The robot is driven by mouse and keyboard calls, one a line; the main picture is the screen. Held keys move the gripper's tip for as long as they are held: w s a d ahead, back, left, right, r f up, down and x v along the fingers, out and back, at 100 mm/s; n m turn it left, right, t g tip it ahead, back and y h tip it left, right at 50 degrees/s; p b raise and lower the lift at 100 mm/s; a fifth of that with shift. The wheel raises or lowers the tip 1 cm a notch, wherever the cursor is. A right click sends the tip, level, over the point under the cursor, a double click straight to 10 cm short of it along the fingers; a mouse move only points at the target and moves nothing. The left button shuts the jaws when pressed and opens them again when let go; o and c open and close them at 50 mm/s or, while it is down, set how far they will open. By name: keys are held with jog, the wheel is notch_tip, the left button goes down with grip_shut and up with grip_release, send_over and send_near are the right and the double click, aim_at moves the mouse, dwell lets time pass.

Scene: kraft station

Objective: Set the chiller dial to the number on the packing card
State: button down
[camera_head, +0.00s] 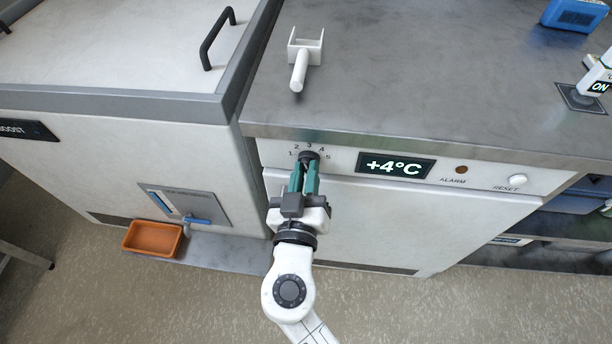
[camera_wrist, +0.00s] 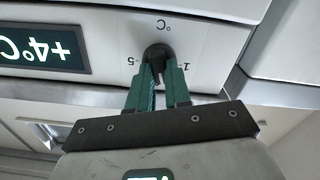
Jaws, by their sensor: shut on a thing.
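The chiller dial (camera_head: 309,156) is a black knob on the white front panel, with the numbers 1 to 5 printed around it. It also shows in the wrist view (camera_wrist: 158,54). My gripper (camera_head: 305,172) is shut on the dial with its green fingers, which also show in the wrist view (camera_wrist: 160,75). The fingers cover part of the dial, and I cannot tell which number it points to. The display (camera_head: 396,167) beside it reads +4°C. I see no packing card in either view.
A dark alarm lamp (camera_head: 461,169) and a white reset button (camera_head: 517,180) sit right of the display. On the grey counter (camera_head: 420,70) lie a white scoop-like tool (camera_head: 304,58) and a blue device (camera_head: 574,15). An orange tray (camera_head: 153,238) is low at left.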

jog(key=n+b, duration=0.1)
jog(key=n, duration=0.5)
jog(key=shift+a+n, duration=0.1)
jog(key=shift+n, duration=0.2)
jog(key=n, duration=0.4)
jog(key=shift+p, duration=0.35)
jog(key=shift+f+n, duration=0.15)
jog(key=shift+n, duration=0.85)
jog(key=shift+a, duration=0.1)
jog(key=c, duration=1.1)
grip_release()
jog(key=shift+o, duration=0.2)
jog(key=s, duration=1.1)
jog(key=shift+a, duration=0.15)
jog(key=shift+w, duration=0.1)
